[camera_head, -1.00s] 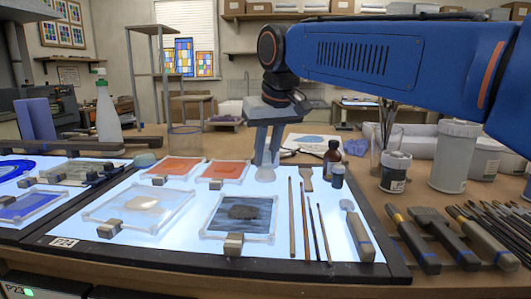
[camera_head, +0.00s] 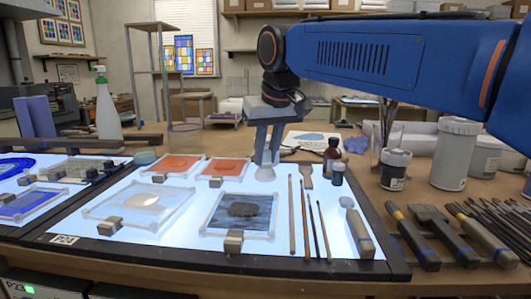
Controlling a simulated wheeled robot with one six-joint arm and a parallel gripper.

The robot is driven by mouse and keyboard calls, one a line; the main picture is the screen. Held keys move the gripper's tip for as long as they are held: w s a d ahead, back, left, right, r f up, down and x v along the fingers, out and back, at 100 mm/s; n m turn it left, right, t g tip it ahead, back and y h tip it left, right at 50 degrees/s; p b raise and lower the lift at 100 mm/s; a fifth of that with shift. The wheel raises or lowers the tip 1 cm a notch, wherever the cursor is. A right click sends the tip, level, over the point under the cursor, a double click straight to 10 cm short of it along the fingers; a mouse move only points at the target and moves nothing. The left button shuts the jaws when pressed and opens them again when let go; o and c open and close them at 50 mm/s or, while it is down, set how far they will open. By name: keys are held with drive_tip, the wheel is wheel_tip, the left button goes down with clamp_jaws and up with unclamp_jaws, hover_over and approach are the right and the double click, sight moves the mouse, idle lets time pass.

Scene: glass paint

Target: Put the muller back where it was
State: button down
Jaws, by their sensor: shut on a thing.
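My gripper (camera_head: 266,152) points down over the back edge of the light table, with its jaws shut on the muller (camera_head: 265,172). The muller is a small, pale, glassy piece, upright, with its wide foot showing below the fingertips. Its upper part is hidden between the fingers. The foot is at or just above the lit panel (camera_head: 276,222), right of the orange glass panes. I cannot tell whether it touches.
An orange pane (camera_head: 223,170) lies close left of the muller. Thin brushes and a dark painted pane (camera_head: 241,210) lie in front.

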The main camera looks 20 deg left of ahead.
drive_tip(key=shift+f, duration=0.15)
drive_tip(key=c, duration=1.5)
unclamp_jaws()
drive_tip(key=shift+c, duration=0.2)
